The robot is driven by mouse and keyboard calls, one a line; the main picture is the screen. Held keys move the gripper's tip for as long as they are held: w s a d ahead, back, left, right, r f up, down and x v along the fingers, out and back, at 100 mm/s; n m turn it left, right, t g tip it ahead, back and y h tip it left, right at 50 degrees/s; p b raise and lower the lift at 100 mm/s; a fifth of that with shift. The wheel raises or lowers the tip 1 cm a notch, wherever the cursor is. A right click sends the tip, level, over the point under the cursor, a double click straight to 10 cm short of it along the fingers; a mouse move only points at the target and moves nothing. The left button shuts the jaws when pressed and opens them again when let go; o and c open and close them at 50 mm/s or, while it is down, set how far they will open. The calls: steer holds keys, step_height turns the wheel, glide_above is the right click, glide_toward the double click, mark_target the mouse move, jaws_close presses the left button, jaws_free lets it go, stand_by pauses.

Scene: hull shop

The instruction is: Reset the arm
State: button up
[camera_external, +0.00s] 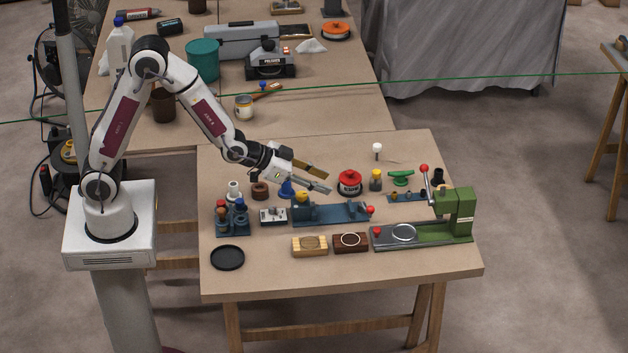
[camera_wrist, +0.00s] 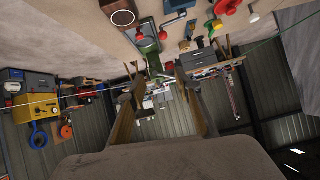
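My gripper (camera_external: 322,178) is above the middle of the workbench (camera_external: 285,278), stretched out to the right from my base. It is tilted and points right, over the blue fixture (camera_external: 335,213). In the wrist view my gripper's two fingers (camera_wrist: 164,112) stand apart with nothing between them. The gripper is open and empty. A blue piece (camera_external: 287,188) just below the wrist is partly hidden by it.
A green press (camera_external: 458,217) with a red-knobbed lever stands at the right. A red spool (camera_external: 349,182), a black round dish (camera_external: 227,257), a light wooden block (camera_external: 310,246) and a dark wooden block (camera_external: 350,243) sit on the bench. The bench's front edge is clear.

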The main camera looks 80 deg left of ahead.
steer(key=s+r+g+h, duration=0.1)
steer(key=s+r+g, duration=0.1)
steer(key=s+r, duration=0.5)
steer(key=s+r+g, duration=0.1)
steer(key=s+r, duration=0.3)
steer(key=s, duration=0.7)
steer(key=s+r+g, duration=0.1)
steer(key=s+g, duration=0.2)
steer(key=s, duration=1.6)
steer(key=shift+s+a+r+n, duration=0.2)
steer(key=shift+s+a+n, duration=0.05)
steer(key=shift+s+n, duration=0.05)
steer(key=shift+c, duration=0.4)
